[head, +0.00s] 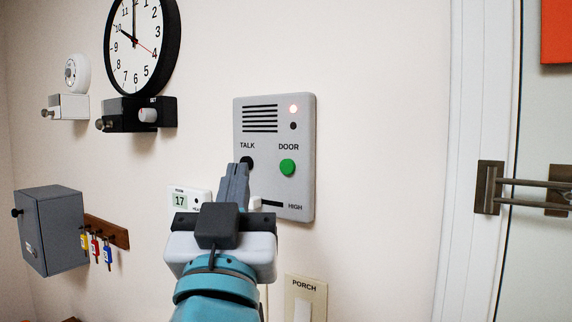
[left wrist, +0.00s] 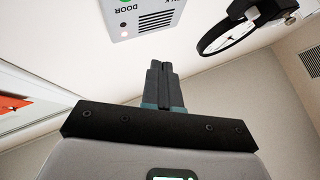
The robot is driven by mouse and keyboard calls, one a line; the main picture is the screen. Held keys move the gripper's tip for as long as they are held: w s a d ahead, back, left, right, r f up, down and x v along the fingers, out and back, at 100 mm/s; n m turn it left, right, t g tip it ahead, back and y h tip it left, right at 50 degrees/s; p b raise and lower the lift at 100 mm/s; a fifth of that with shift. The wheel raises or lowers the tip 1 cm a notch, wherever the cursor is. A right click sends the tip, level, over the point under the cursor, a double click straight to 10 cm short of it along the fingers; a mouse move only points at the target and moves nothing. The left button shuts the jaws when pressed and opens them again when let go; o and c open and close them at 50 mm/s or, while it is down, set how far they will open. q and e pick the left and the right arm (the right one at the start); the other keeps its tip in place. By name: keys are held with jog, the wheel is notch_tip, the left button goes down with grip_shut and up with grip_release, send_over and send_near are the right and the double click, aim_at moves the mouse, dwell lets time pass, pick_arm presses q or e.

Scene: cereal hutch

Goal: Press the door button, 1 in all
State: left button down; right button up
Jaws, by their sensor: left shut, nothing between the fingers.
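The grey intercom panel (head: 304,187) is on the wall in the middle of the head view. Its green door button (head: 288,167) sits under the word DOOR. A black talk button (head: 247,162) sits to its left, partly behind my gripper. My left gripper (head: 236,168) is shut and empty, in front of the panel's left side, left of and slightly below the green button. In the left wrist view the panel (left wrist: 128,28) is upside down and cut off at the top, beyond the fingertips (left wrist: 160,66). My right gripper is not in view.
A clock (head: 136,48) hangs at the upper left. A grey key box (head: 50,228) and hanging keys (head: 96,246) are at the lower left. A thermostat (head: 182,200) and a PORCH switch (head: 305,300) are near my arm. A door with a metal handle (head: 535,183) is at the right.

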aim_at(287, 167)
pick_arm(q)
jog(key=w+d+p, duration=0.1)
jog(key=w, duration=0.1)
jog(key=w+d+p, duration=0.1)
jog(key=w+d, duration=0.1)
jog(key=w+d+p, duration=0.1)
jog(key=w, duration=0.1)
jog(key=shift+w+d, duration=0.25)
jog(key=shift+w, duration=0.05)
jog(key=shift+w+d, duration=0.1)
jog(key=shift+w, duration=0.05)
dwell(1.8)
jog(key=shift+w+d, duration=0.15)
jog(key=shift+w, duration=0.1)
